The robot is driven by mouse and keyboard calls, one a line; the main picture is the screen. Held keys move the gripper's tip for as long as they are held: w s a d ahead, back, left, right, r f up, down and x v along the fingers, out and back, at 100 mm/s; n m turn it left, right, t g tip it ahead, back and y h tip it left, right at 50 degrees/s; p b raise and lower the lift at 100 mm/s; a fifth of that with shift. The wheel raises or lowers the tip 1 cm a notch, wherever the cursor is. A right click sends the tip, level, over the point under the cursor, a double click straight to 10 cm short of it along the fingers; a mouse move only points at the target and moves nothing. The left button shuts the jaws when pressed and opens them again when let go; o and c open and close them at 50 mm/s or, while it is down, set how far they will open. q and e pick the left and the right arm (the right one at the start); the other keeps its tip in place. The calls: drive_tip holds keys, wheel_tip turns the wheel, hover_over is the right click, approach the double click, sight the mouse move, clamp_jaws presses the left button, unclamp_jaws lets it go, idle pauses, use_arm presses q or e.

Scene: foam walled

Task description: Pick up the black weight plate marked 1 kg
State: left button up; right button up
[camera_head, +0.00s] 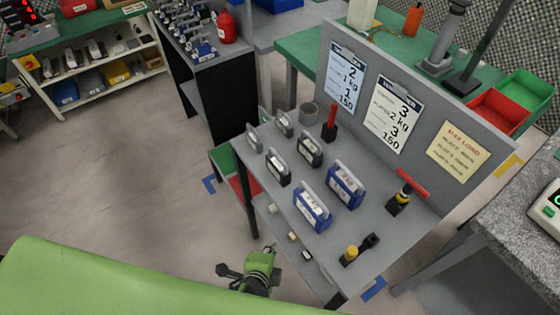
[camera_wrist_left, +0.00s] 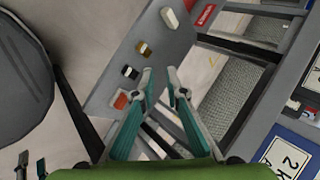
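Two black weight plates with pale labels stand on the grey table: one (camera_head: 309,150) behind, and one (camera_head: 278,167) nearer its left edge. Their markings are too small to read in the head view. My left gripper (camera_head: 250,271) is low in front of the table's left side, apart from both plates. In the left wrist view, its two teal fingers (camera_wrist_left: 161,78) are spread, with nothing between the tips. A blue plate (camera_wrist_left: 285,158) marked 2 KG shows at the lower right there. My right gripper is not in view.
Two blue plates (camera_head: 312,207) and two grey plates (camera_head: 254,138) share the table (camera_head: 375,225). A grey cup (camera_head: 308,113), red-handled tool (camera_head: 331,122) and upright board (camera_head: 425,110) stand behind. Floor (camera_head: 110,190) at left is clear.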

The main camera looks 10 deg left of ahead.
use_arm(q)
drive_tip(key=w+a+r+m+t+p, duration=0.1)
drive_tip(key=w+r+m+t+p, duration=0.2)
drive_tip(key=r, duration=1.4)
drive_tip(key=m+t+y, duration=0.1)
drive_tip(key=m+t, duration=0.1)
approach(276, 157)
drive_tip(key=p+x, duration=0.1)
drive_tip(key=x, duration=0.4)
drive_tip(key=shift+w+a+p, duration=0.1)
drive_tip(key=shift+w+p, duration=0.15)
drive_tip(key=shift+p, duration=0.05)
drive_tip(key=shift+p+x, duration=0.35)
drive_tip(key=shift+x, duration=1.65)
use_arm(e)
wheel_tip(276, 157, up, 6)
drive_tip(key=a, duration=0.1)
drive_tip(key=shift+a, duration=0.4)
use_arm(q)
drive_tip(key=shift+s, duration=0.1)
clamp_jaws()
drive_tip(key=shift+r, duration=0.15)
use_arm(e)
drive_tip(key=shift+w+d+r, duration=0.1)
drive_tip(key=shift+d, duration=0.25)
use_arm(q)
drive_tip(key=shift+r, duration=0.1)
